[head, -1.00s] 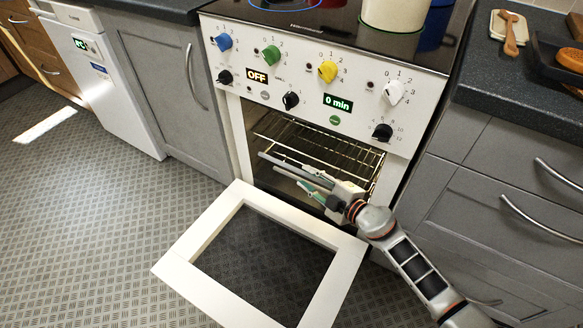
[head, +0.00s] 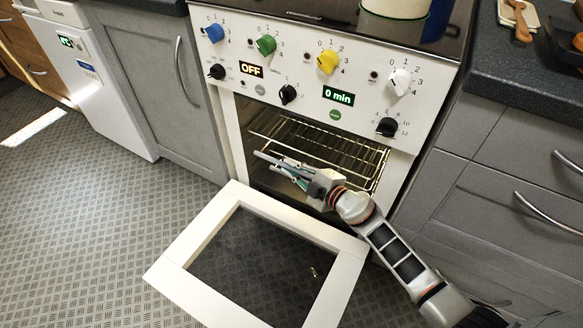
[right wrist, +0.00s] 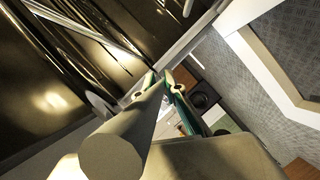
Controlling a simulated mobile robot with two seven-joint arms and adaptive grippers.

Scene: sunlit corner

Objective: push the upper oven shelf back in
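The upper oven shelf (head: 335,150) is a wire rack inside the open oven, under the control panel. Its near part is partly hidden by my right gripper (head: 272,163), which reaches in from the lower right and points left across the oven opening. The gripper is above the lowered door (head: 195,240). A thick grey rod (right wrist: 115,150) covers part of one finger. I cannot tell whether the gripper touches the shelf. My left gripper is not in view.
The oven door lies open, its frame jutting over the patterned floor (head: 80,220). Grey drawers (head: 490,170) stand right of the oven and a grey cupboard (head: 150,80) left. A cream pot (head: 395,6) is on the hob.

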